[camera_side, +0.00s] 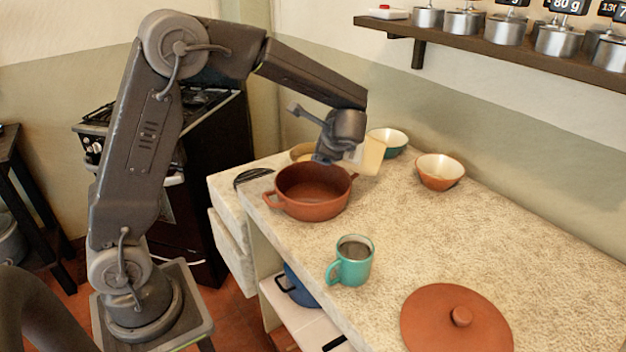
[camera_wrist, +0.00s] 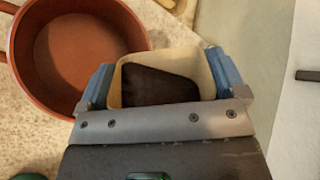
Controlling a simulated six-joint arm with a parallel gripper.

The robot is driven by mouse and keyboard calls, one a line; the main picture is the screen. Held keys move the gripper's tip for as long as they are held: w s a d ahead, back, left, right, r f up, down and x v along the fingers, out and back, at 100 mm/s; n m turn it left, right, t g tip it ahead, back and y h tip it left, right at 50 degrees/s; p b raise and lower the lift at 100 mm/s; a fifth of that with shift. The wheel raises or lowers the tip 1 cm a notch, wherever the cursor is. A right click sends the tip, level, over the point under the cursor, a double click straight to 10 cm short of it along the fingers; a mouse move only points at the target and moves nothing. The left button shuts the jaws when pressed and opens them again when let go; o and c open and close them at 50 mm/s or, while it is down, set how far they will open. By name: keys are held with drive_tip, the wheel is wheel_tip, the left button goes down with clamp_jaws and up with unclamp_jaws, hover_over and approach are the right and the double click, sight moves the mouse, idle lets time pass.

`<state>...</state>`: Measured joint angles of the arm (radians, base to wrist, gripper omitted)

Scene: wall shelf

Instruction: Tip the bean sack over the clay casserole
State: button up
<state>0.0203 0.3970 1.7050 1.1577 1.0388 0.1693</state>
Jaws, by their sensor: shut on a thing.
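The clay casserole (camera_side: 311,194) is a reddish-brown open pot with side handles on the counter; it looks empty in the wrist view (camera_wrist: 78,45). My gripper (camera_wrist: 160,85) has its blue fingers shut on the bean sack (camera_wrist: 118,84), a cream, open-topped sack with dark contents low inside. In the side view the sack (camera_side: 371,156) is held to the right of the casserole, partly hidden by my wrist. In the wrist view the sack is just beside the casserole's rim. I cannot tell exactly how far it is tilted.
A teal mug (camera_side: 352,262) stands in front of the casserole. A clay lid (camera_side: 457,318) lies at the front right. A terracotta bowl (camera_side: 440,171) and a green bowl (camera_side: 390,141) stand behind. A wall shelf (camera_side: 490,42) holds metal canisters.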

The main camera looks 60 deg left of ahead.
drive_tip(key=shift+s+a+f+n, duration=0.1)
drive_tip(key=shift+s+f+n, duration=0.05)
drive_tip(key=shift+f+n, duration=0.15)
idle(0.4)
drive_tip(key=shift+s+a+f+n+t+h, duration=0.2)
drive_tip(key=shift+f+t+h, duration=0.15)
drive_tip(key=shift+f, duration=0.3)
drive_tip(key=shift+s+a+f+n+t+h, duration=0.15)
drive_tip(key=shift+f+n+t+h, duration=0.15)
drive_tip(key=shift+f, duration=0.35)
idle(2.0)
idle(0.6)
drive_tip(key=shift+d, duration=0.1)
